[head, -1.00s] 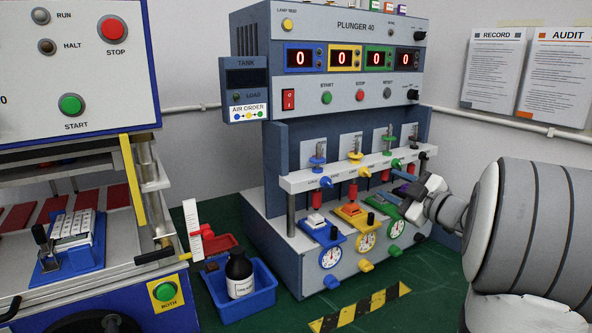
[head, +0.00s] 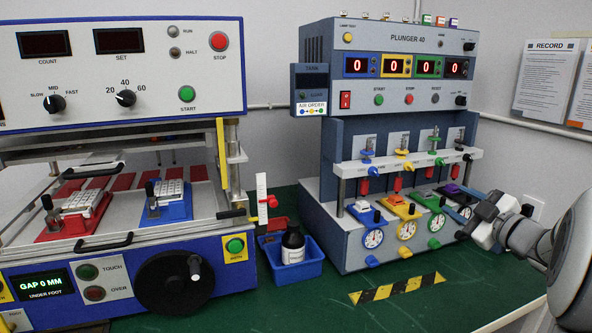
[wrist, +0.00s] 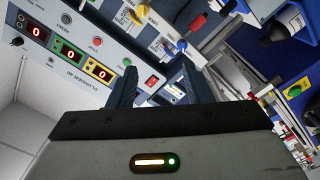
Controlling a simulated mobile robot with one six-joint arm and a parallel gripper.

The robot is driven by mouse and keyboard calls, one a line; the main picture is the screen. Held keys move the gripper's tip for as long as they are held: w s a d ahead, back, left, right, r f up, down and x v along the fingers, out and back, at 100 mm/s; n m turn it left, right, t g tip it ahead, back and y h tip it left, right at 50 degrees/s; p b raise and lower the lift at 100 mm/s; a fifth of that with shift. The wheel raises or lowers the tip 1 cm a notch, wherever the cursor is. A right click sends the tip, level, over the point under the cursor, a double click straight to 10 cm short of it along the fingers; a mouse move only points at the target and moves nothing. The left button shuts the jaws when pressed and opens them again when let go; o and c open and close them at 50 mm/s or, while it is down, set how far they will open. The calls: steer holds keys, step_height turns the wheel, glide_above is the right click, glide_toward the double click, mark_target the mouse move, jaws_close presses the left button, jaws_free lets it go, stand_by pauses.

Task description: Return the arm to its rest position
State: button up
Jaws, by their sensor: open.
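My gripper (head: 464,211) is in the head view at the right, in front of the purple-keyed station (head: 449,189) of the Plunger 40 tester (head: 345,222). It partly hides that station. In the wrist view my gripper (wrist: 158,88) shows two dark fingers spread apart with nothing between them. Whether a finger touches the tester cannot be told. My arm reaches in from the right edge.
A press machine (head: 110,75) stands at the left, with red and blue keypad fixtures. A blue bin (head: 293,268) with a dark bottle (head: 293,245) sits between the machines. The green bench is clear around the striped marking (head: 397,289). Posters hang at the right.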

steer(key=s+a+f+m+g+h+p, duration=0.3)
steer(key=s+a+m+g+p, duration=0.2)
steer(key=s+a, duration=0.5)
steer(key=s+a+f+m+g+h+p, duration=0.3)
steer(key=s+a+m+g+p, duration=0.2)
steer(key=s, duration=1.2)
steer(key=a+m+g, duration=0.3)
steer(key=a+g, duration=0.1)
steer(key=a, duration=0.2)
steer(key=shift+s+a+f, duration=0.2)
steer(key=shift+c, duration=0.2)
